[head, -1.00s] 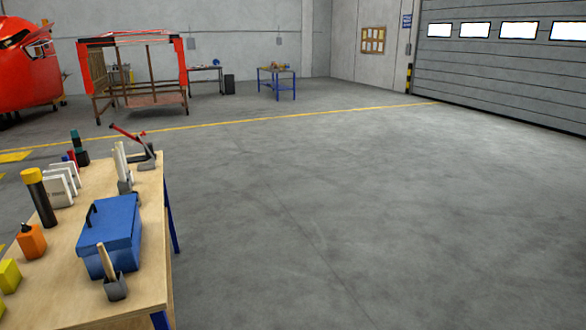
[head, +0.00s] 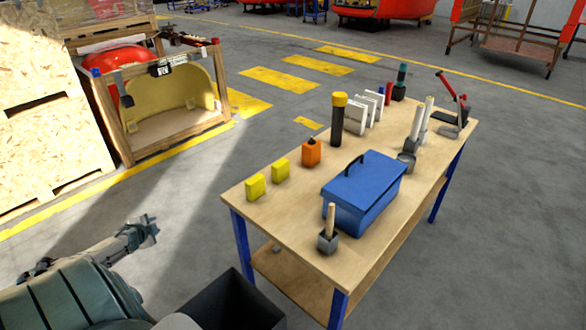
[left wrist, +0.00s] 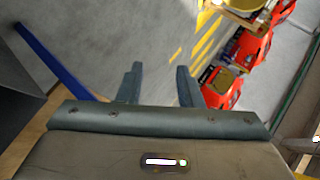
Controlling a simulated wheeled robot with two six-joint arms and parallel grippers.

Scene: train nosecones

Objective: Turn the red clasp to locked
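A small red part (head: 215,41) sits on the top right corner of an open-fronted wooden crate (head: 180,143) at the left in the head view. It may be the red clasp, but it is too small to tell for sure or to read its position. A small blue part (head: 96,72) is on the crate's top left corner. My left gripper (head: 152,229) is over the floor in front of the crate, well apart from it. In the left wrist view its two fingers (left wrist: 158,70) stand apart with nothing between them. My right gripper is out of view.
A workbench (head: 290,219) holds a blue toolbox (head: 362,188), yellow blocks and other items. A tall wooden box (head: 45,110) stands left of the crate. A dark bin (head: 235,302) is low in front. Grey floor lies clear between crate and bench.

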